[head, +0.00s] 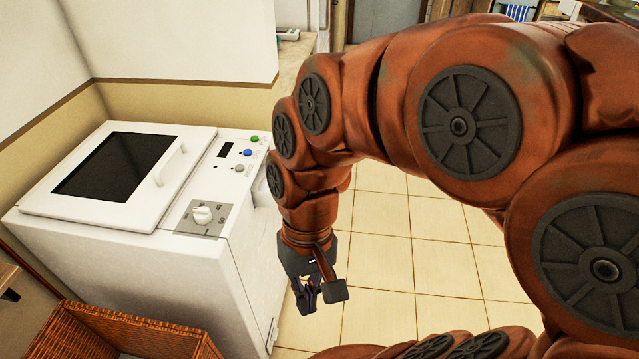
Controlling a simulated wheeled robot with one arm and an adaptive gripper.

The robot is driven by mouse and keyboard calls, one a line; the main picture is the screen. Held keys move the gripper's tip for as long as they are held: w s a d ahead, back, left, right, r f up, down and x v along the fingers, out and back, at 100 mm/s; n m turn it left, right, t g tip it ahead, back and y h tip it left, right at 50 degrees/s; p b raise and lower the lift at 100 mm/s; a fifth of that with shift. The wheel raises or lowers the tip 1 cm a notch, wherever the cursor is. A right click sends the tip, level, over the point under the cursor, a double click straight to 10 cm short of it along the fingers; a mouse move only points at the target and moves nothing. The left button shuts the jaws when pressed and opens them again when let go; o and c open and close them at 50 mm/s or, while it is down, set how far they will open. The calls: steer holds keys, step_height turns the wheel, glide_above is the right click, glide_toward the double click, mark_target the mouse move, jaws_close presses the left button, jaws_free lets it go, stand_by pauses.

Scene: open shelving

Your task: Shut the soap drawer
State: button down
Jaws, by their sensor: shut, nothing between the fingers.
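The white washing machine (150,262) stands at the left, with a dark window in its top lid and a knob and coloured buttons on its panel. A white part (261,191) shows at its front edge, just left of my arm. It may be the soap drawer, but my arm covers much of that area and I cannot tell how far out it is. My gripper (306,304) points down over the floor, in front of the machine's front face and lower than the panel. It is shut and empty, with a visible gap to the machine.
A brown wicker basket (130,335) stands at the lower left, close to the machine. Tiled floor (400,240) is open to the right of the machine, partly hidden by my arm. A wall and a counter (293,62) lie behind the machine.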

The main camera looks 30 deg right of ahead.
steer(key=w+a+f+m+y+b, duration=0.2)
steer(key=w+m+y+b, duration=0.1)
steer(key=w+b, duration=0.25)
steer(key=w+a+f+m+y+b, duration=0.2)
steer(key=w+y+b, duration=0.15)
steer(key=w, duration=0.25)
steer(key=w+d+f+m+t+y+b, duration=0.3)
steer(key=w+d+m+y+b, duration=0.45)
steer(key=w, duration=0.45)
steer(key=w+d+f+m+t+b, duration=0.2)
steer(key=d+f+m+t+b, duration=0.15)
steer(key=d, duration=0.45)
steer(key=w+d+f+m+t+b, duration=0.25)
steer(key=d+b, duration=0.25)
steer(key=d, duration=0.3)
steer(key=s+d+f+m+t+b, duration=0.1)
steer(key=d+f+m+t+b, duration=0.25)
steer(key=d, duration=0.55)
steer(key=s+d+f+m+t+b, duration=0.1)
steer(key=d+f+m+t+b, duration=0.25)
steer(key=d, duration=0.55)
steer(key=f+b+x, duration=0.1)
steer(key=b+x, duration=0.3)
steer(key=x, duration=0.9)
steer(key=shift+w+a+n+h+b, duration=0.25)
steer(key=shift+a+n+h+b, duration=0.05)
steer(key=shift+n+h, duration=0.15)
steer(key=shift+f, duration=0.15)
